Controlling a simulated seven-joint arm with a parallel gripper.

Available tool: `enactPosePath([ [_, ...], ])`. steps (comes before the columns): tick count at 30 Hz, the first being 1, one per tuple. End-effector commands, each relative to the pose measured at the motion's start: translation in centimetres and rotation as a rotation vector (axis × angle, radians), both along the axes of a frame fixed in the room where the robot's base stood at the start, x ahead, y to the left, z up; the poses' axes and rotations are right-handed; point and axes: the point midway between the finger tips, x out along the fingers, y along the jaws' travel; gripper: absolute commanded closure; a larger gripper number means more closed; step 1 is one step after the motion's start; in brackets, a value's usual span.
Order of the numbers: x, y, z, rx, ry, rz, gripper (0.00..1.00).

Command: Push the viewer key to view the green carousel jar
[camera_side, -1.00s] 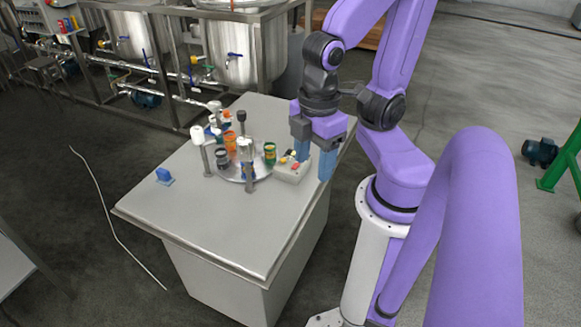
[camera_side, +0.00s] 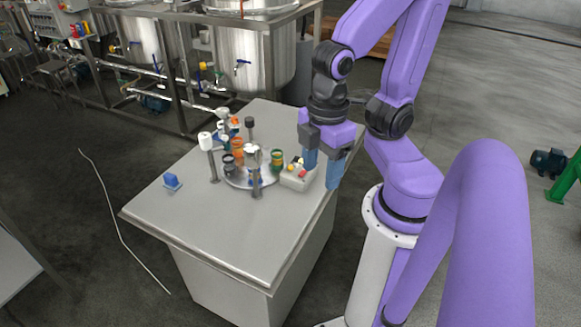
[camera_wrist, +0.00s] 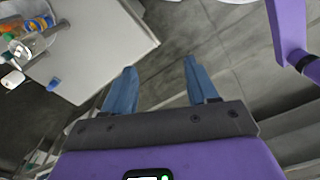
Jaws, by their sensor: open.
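In the side view a round metal carousel (camera_side: 237,180) on the table carries several small jars. A dark green jar with a yellowish rim (camera_side: 277,160) stands on its right side. A grey key box (camera_side: 294,178) with small red, yellow and pale keys sits just right of the carousel; which key is which is too small to tell. My gripper (camera_side: 322,167) has two blue fingers pointing down, apart and empty, right beside and above the box, near the table's right edge. In the wrist view my gripper (camera_wrist: 162,88) is also open, with the carousel (camera_wrist: 22,48) far off at upper left.
Posts with white and dark heads, such as the white-headed post (camera_side: 207,150), stand around the carousel. A small blue block (camera_side: 172,181) lies on the table's left. The front of the table (camera_side: 215,222) is bare. Steel tanks (camera_side: 252,60) stand behind.

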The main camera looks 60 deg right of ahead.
Motion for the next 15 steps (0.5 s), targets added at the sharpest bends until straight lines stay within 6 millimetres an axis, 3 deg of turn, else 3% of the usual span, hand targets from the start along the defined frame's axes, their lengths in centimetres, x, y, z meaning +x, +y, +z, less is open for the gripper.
enactPosePath([
  [1, 0.0, 0.0, 0.0, 0.0, 0.0, 0.0, 0.58],
  [5, 0.0, 0.0, 0.0, 0.0, 0.0, 0.0, 1.0],
  [15, 0.0, 0.0, 0.0, 0.0, 0.0, 0.0, 1.0],
])
